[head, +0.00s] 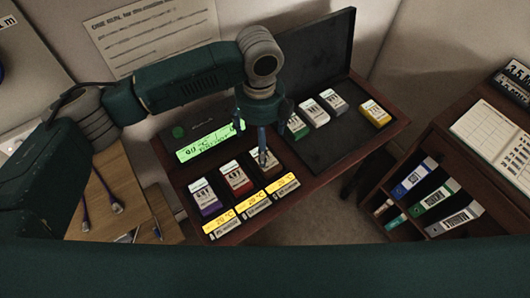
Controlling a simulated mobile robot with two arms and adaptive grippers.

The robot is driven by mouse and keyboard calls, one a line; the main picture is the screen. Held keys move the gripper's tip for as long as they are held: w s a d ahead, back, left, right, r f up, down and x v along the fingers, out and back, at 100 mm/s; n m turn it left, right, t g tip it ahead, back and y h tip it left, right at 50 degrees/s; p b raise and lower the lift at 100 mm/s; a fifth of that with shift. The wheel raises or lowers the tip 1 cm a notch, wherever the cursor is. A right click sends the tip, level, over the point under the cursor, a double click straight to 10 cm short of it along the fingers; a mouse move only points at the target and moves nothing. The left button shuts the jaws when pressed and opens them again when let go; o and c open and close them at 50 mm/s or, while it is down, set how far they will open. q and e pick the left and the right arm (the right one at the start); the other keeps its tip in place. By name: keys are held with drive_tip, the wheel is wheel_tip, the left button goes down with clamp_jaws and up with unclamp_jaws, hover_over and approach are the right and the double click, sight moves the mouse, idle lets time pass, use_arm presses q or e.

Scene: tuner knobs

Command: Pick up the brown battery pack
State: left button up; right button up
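A battery pack with a white label, whose lower body looks brown (268,164), stands in the rightmost place of a row on the reddish-brown desk. My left gripper (263,147) points down directly over it, and the fingers overlap its upper part. I cannot tell whether they touch it or how far apart they are. A red pack (236,181) and a purple pack (205,197) stand to its left in the same row. My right gripper is not in view.
A lit green display (210,141) lies behind the row and yellow displays (248,206) lie in front. A lower shelf at far right holds binders (435,200). Cables lie on the wooden surface at left.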

use_arm(q)
drive_tip(key=f, duration=0.2)
drive_tip(key=shift+s+f, duration=0.35)
drive_tip(key=shift+f, duration=0.05)
drive_tip(key=shift+w+f, duration=0.1)
drive_tip(key=shift+f, duration=0.2)
drive_tip(key=f+p, duration=0.1)
drive_tip(key=f, duration=0.3)
drive_tip(key=shift+a+f, duration=0.2)
drive_tip(key=shift+f, duration=0.15)
drive_tip(key=c, duration=1.2)
drive_tip(key=shift+c, duration=0.5)
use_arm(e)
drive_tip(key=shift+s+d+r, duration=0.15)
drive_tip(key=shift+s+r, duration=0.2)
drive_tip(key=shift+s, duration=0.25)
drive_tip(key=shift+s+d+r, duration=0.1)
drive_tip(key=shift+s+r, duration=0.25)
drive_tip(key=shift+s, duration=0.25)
